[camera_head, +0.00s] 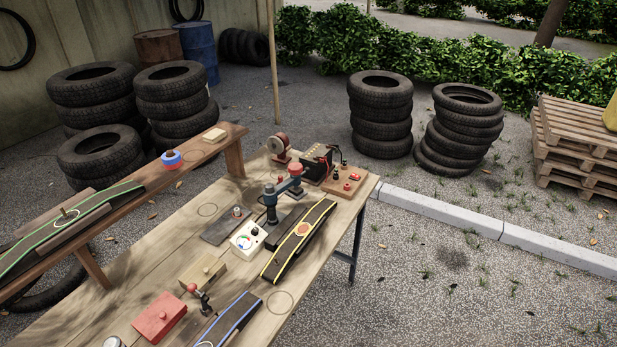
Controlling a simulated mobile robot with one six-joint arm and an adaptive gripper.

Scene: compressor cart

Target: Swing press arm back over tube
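A small press with a dark post (270,206) stands on the wooden workbench. Its press arm (283,182) reaches from the top of the post toward the upper right and has a red piece at its far end. A black tube strip with yellow edges (285,254) lies on a raised rest just right of the press, with a round orange patch (303,229) on it. The press arm's end is beyond the patch toward the back of the bench, not over it. My gripper is not in view.
A white gauge box (248,238) stands close left of the press. A red box (159,317), a wooden block (202,271) and a blue-edged strip (231,321) are nearer. A wooden board with red parts (345,181) is at the bench's far end. Tyre stacks (380,113) stand beyond.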

